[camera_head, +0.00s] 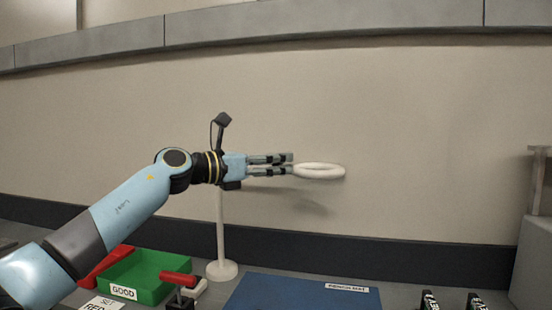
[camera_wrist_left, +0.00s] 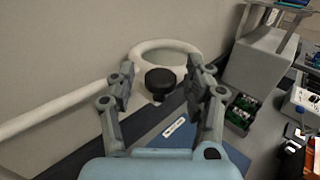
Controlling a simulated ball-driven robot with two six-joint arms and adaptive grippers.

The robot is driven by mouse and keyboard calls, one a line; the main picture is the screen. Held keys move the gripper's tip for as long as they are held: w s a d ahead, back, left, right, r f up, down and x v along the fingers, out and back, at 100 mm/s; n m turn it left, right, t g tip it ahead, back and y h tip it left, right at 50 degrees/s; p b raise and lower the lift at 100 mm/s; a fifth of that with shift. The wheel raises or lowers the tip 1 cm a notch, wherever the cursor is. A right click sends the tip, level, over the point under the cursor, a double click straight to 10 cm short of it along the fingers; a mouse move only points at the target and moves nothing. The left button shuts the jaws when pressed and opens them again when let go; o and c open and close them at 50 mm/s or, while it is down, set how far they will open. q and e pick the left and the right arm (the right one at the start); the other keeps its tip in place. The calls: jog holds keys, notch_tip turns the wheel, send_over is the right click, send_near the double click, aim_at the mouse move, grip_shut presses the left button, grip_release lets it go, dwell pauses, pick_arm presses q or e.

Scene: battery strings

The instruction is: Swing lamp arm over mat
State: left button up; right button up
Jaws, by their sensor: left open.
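The lamp has a white post on a round base (camera_head: 222,271) and a white ring head (camera_head: 319,171) held level above the mat's far side. In the left wrist view the ring (camera_wrist_left: 140,52) lies beyond my fingers, with a black knob (camera_wrist_left: 160,82) on its near side. My left gripper (camera_head: 291,163) is open at the ring's left side; in the wrist view its fingers (camera_wrist_left: 162,80) stand either side of the knob, apart from it as far as I can tell. The blue mat (camera_head: 285,292) lies below, also in the wrist view (camera_wrist_left: 160,148).
A green tray labelled GOOD (camera_head: 152,268) and a red tray (camera_head: 107,262) stand left of the lamp base. A red-handled clamp (camera_head: 179,279) stands before it. Two dark upright pieces (camera_head: 428,301) stand right of the mat. A grey block (camera_wrist_left: 258,62) is at the right.

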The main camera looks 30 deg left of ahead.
pick_arm(q)
jog(key=shift+w+d, duration=0.15)
jog(key=shift+w, duration=0.05)
grip_shut()
dwell(0.3)
